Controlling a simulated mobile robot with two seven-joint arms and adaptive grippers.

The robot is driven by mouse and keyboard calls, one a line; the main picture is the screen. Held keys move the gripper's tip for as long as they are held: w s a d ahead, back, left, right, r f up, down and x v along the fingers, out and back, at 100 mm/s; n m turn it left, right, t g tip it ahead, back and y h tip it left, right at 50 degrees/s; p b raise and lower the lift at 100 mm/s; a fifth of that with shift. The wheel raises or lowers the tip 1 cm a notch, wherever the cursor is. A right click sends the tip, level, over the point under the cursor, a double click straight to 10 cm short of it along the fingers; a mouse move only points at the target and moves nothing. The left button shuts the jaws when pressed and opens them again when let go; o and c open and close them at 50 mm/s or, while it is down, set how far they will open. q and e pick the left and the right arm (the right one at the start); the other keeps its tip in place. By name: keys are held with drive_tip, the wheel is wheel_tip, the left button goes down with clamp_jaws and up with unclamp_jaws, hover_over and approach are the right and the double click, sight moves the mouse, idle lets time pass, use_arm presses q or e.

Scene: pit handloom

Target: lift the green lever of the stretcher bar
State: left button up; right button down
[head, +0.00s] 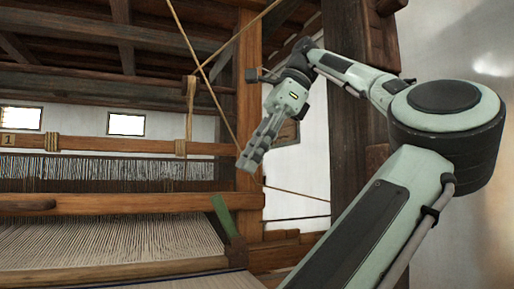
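The green lever (223,215) is at the right part of the loom, at the right edge of the pale warp threads. The stretcher bar itself I cannot clearly tell apart from the loom's wooden bars.
Cords (190,50) hang diagonally above. Pale warp threads (110,240) spread at lower left.

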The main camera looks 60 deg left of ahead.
use_arm(q)
drive_tip(key=shift+v, duration=1.1)
drive_tip(key=shift+c, duration=0.2)
